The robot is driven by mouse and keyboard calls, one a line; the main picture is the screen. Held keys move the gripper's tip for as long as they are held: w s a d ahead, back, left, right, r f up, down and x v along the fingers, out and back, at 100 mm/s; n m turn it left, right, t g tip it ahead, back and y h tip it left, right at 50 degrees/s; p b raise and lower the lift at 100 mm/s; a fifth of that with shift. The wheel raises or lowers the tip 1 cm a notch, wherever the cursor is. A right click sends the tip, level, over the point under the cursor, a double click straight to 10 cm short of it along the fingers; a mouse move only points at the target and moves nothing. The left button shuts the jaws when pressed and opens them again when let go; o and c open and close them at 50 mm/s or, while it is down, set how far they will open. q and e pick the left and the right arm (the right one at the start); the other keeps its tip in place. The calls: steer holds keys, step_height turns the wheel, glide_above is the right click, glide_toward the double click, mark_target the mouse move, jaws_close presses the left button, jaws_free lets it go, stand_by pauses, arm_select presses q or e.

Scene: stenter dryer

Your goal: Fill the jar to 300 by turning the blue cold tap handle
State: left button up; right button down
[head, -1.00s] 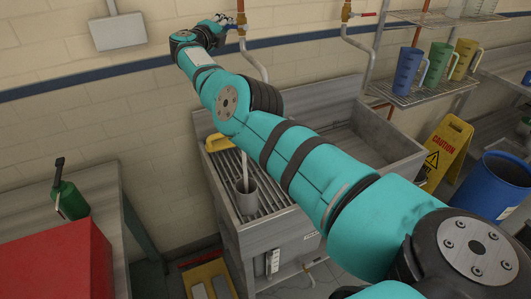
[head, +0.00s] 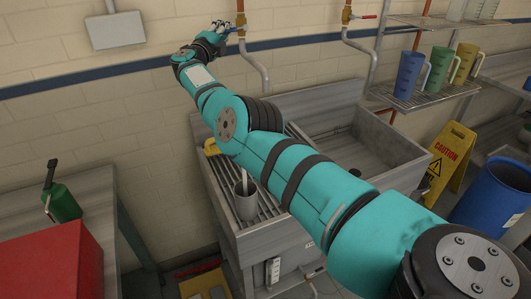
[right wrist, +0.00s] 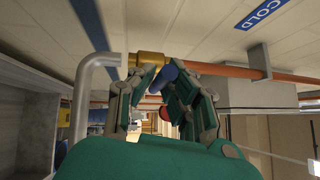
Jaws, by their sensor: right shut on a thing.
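The blue cold tap handle (right wrist: 168,71) sits at the brass valve (right wrist: 150,59) beside a sign reading COLD. My right gripper (right wrist: 160,82) is shut on it, one finger on each side, hiding part of it. In the head view my right gripper (head: 224,30) is at the tap high on the wall, and its bent spout pipe (head: 257,68) runs down behind my arm. The grey jar (head: 246,206) stands upright on the slatted rack of the sink. A thin pale streak, looking like water, enters its top. Its level and marks are unreadable. My left gripper is out of view.
My right arm crosses above the sink (head: 372,158). A second tap with a red handle (head: 365,16) is to the right. Coloured jugs (head: 409,75) stand on a wire shelf. A green bottle (head: 64,203) and red box (head: 48,262) are at left.

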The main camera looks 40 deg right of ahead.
steer(key=c, duration=1.3)
jaws_free()
steer(key=shift+f, duration=0.35)
steer(key=shift+r, duration=0.1)
steer(key=shift+a, duration=0.1)
